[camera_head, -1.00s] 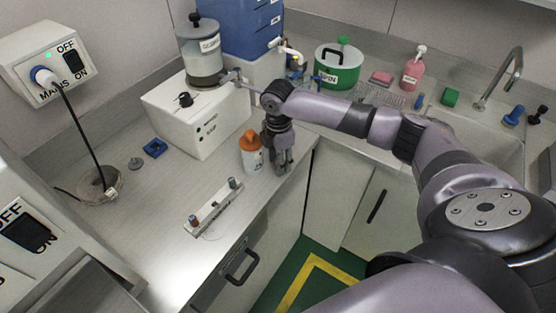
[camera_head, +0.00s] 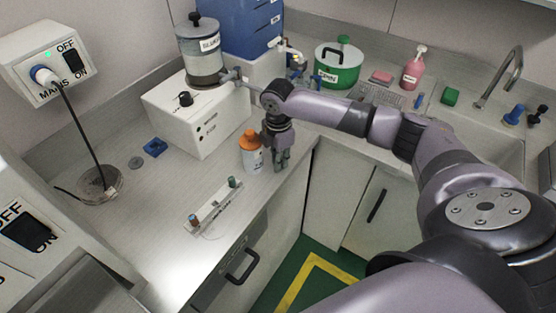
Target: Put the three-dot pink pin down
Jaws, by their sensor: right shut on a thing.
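My right gripper (camera_head: 279,163) points down near the front edge of the counter, just right of a white bottle with an orange cap (camera_head: 251,151). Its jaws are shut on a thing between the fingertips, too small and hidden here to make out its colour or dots. A small pale rack (camera_head: 212,210) lies front left of the gripper, with a few coloured pins standing near its ends. My left gripper is not in view.
A white machine (camera_head: 197,118) carrying a labelled jar (camera_head: 201,64) stands behind the bottle. A blue block (camera_head: 155,148) and a grey disc (camera_head: 135,162) lie at left. A green pot (camera_head: 338,67) stands at the back. Counter left of the rack is clear.

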